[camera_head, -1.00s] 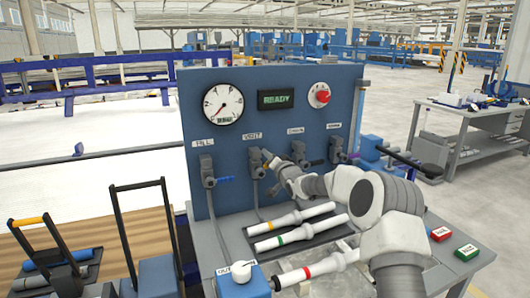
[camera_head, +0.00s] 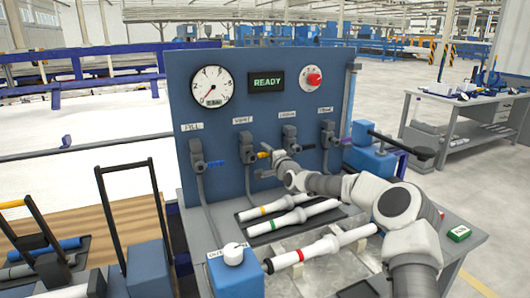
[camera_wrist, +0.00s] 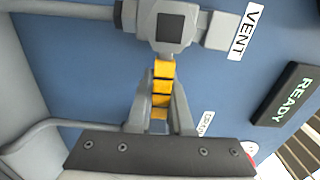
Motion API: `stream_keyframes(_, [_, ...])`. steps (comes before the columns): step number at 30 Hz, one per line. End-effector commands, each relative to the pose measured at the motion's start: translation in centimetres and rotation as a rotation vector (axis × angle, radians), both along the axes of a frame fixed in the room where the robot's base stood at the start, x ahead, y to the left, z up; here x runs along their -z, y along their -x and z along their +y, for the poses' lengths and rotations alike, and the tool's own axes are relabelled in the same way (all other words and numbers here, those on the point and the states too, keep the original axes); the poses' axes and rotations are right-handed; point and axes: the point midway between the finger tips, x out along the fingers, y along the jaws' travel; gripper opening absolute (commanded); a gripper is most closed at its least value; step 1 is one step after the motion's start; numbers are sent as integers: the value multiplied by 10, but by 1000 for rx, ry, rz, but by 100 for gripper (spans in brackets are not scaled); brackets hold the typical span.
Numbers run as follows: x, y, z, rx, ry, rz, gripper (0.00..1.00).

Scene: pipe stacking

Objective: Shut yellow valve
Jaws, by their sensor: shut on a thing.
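The yellow valve is the one under the VENT label on the blue panel. Its grey body (camera_head: 247,149) shows in the head view, and a bit of yellow handle (camera_head: 263,155) points right from it. In the wrist view the valve body (camera_wrist: 168,25) is at the top, and the yellow banded handle (camera_wrist: 163,82) runs down from it between my fingers, square to the grey pipe. My gripper (camera_head: 277,157) is shut on this handle; the fingers also show in the wrist view (camera_wrist: 162,105). The handle's far end is partly hidden by the gripper.
The FILL valve (camera_head: 197,155) with a blue handle is at left; two more valves (camera_head: 290,138) (camera_head: 328,134) are at right. Above are a gauge (camera_head: 212,86), a READY display (camera_head: 267,82) and a red knob (camera_head: 314,78). Banded white tubes (camera_head: 309,215) lie on the bench below.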

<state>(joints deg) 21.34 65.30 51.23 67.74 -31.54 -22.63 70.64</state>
Motion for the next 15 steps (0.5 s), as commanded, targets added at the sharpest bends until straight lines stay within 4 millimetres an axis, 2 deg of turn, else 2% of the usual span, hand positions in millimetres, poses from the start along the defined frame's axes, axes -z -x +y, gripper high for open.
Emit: stream_keyframes(15, [5,0,1,-1,-59,26,0])
